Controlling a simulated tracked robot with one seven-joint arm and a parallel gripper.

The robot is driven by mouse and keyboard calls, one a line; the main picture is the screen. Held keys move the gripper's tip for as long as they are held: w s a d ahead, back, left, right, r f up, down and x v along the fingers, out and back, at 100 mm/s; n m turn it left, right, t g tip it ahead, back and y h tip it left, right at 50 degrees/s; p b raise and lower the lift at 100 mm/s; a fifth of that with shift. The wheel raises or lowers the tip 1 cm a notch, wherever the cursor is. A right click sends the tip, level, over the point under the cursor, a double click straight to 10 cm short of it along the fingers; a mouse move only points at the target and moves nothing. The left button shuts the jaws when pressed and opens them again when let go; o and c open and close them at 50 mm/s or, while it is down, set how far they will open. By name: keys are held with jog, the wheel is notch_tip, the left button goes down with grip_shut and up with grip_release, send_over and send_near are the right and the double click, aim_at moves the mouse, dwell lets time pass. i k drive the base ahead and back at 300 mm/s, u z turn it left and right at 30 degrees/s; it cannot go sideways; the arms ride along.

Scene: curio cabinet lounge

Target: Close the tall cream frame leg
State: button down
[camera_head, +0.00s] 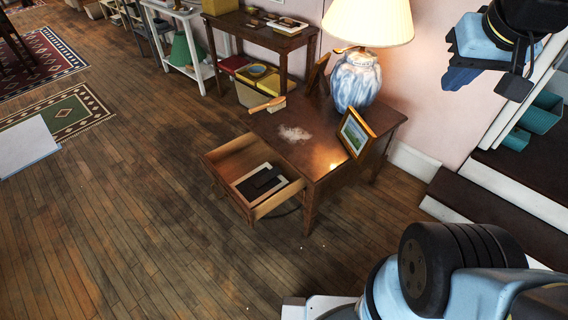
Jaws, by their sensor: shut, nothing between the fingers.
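A cream-edged flat frame (243,185) with a dark back lies in the open drawer (221,191) of a brown side table. A black piece (267,177) on it may be its leg; I cannot tell how far it stands out. Another frame, gold-rimmed with a landscape picture (356,133), stands tilted back on the table top; its back and any leg are hidden. My gripper (461,78) is at the top right, shut and empty, apart from both frames and partly hidden by my wrist.
The side table (322,155) holds a blue-white lamp (355,80), a brush (267,105) and a whitish patch (294,133). The drawer juts out over the floor. A dark step (463,190) and white railing are at right.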

aim_at(258, 183)
jog(key=u, duration=0.2)
jog(key=i, duration=0.9)
jog(key=z, duration=0.1)
